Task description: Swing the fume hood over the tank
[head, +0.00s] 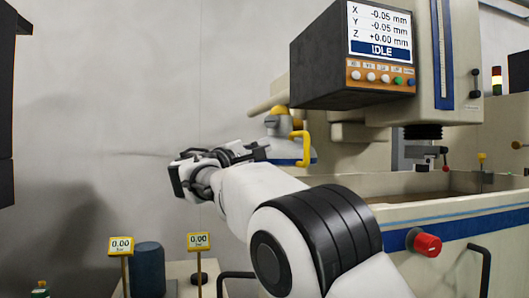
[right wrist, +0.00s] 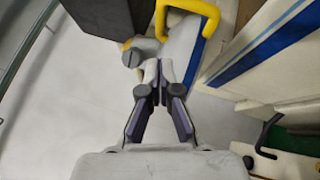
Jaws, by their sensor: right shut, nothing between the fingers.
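The fume hood (head: 284,150) is a pale hood with a blue lower band and a yellow handle (head: 305,148). It stands at the left end of the tank (head: 398,211), to the side of its opening. My right gripper (head: 258,152) is shut and empty, with its tips just left of the hood in the head view. In the right wrist view the shut fingers (right wrist: 158,76) point at the hood (right wrist: 184,48), and the yellow handle (right wrist: 205,12) lies beyond the tips. I see no grip on the handle. My left gripper is out of view.
The dark control box (head: 352,55) with an IDLE screen hangs above and right of the hood. The machine head (head: 428,133) is over the tank. A red knob (head: 427,244) sticks out of the tank front. A blue cylinder (head: 147,269) and small gauge signs (head: 121,246) stand lower left.

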